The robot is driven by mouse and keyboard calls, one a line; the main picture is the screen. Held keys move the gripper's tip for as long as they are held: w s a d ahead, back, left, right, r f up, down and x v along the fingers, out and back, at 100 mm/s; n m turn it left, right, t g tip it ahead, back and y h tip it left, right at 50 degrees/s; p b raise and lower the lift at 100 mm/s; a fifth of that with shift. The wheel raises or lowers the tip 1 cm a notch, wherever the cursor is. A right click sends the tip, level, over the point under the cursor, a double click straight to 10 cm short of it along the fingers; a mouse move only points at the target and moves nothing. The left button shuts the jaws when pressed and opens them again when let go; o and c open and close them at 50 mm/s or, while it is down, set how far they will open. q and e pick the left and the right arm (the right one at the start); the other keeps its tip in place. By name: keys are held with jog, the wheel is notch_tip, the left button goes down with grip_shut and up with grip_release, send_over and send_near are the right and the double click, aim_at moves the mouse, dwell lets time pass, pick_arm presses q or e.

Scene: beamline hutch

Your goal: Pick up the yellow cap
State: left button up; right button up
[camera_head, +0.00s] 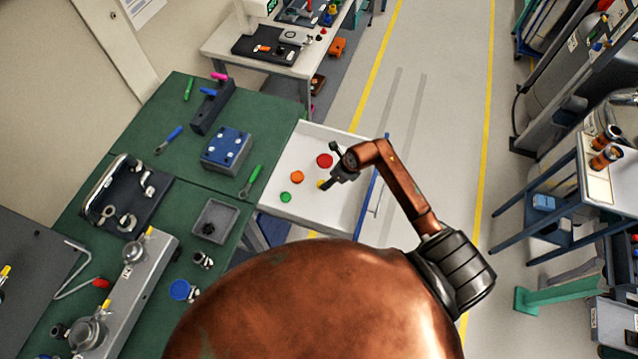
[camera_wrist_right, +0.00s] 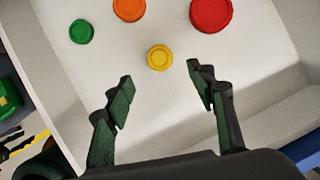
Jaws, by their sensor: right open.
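The yellow cap (camera_wrist_right: 159,57) lies on the white floor of an open drawer, just beyond my right gripper's fingertips and roughly between their lines. In the head view the yellow cap (camera_head: 321,184) is partly hidden by the gripper. My right gripper (camera_wrist_right: 160,88) is open and empty, with its two fingers apart and pointing toward the cap. It also shows over the drawer in the head view (camera_head: 330,181). My left gripper is not in view.
The drawer (camera_head: 318,214) also holds a red cap (camera_head: 325,160), an orange cap (camera_head: 297,177) and a green cap (camera_head: 285,197). Its walls surround them. A green-topped workbench (camera_head: 262,117) with tools stands to the left. Open floor (camera_head: 430,110) lies to the right.

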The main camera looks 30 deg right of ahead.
jog(key=shift+w+a+f, duration=0.2)
jog(key=shift+f, duration=0.2)
jog(key=shift+w+a+f, duration=0.15)
jog(key=shift+f, duration=0.2)
jog(key=shift+p+x, duration=0.4)
jog(key=shift+x, duration=2.35)
jog(key=shift+d, duration=0.15)
jog(key=shift+c, duration=0.5)
jog(key=c, duration=0.7)
jog(key=shift+c, duration=0.2)
